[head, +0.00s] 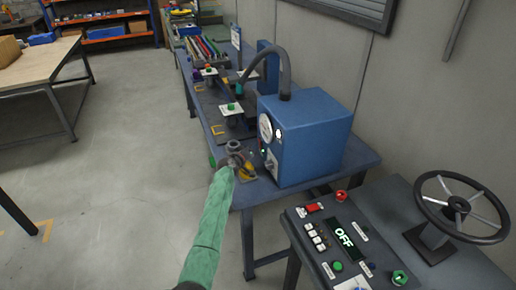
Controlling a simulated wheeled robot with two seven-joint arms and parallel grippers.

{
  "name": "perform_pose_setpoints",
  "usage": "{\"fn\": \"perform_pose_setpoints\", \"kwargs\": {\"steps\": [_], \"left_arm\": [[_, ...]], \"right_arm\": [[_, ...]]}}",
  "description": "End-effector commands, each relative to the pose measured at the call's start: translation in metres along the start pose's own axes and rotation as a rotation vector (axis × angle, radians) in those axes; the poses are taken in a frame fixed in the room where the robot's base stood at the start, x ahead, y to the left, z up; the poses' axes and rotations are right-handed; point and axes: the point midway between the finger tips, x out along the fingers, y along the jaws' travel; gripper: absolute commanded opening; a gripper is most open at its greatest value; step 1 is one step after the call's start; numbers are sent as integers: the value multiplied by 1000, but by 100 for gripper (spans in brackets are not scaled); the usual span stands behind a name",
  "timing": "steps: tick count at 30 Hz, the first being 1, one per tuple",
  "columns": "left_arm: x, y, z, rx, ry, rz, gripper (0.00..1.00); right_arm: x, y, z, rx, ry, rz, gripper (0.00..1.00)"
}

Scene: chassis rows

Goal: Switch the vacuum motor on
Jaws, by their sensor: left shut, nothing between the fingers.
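The vacuum motor looks to be the blue box (318,130) on the blue bench, with a grey hose (283,62) rising from its top. Its front face carries a round white gauge (265,128) and a small pale switch plate (271,163) low down. My left gripper (250,165), at the end of my green arm, is shut and empty just in front of the lower part of that face. I cannot tell whether it touches the box. The switch's position is too small to read. My right gripper is not in view.
A control console (330,240) at the lower right has buttons, knobs and a display (345,238) reading OFF. A black handwheel (462,207) stands right of it. The blue bench (349,160) runs back with small fixtures.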

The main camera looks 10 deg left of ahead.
Motion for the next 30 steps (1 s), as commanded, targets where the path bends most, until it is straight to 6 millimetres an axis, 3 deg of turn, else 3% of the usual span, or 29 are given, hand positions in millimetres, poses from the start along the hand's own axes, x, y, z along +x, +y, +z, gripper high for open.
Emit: {"fn": "perform_pose_setpoints", "kwargs": {"steps": [5,30], "left_arm": [[0,-2,8,-3,-9,-1,0],[-15,-14,1,-2,-7,-4,0]], "right_arm": [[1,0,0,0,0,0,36],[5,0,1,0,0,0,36]]}}
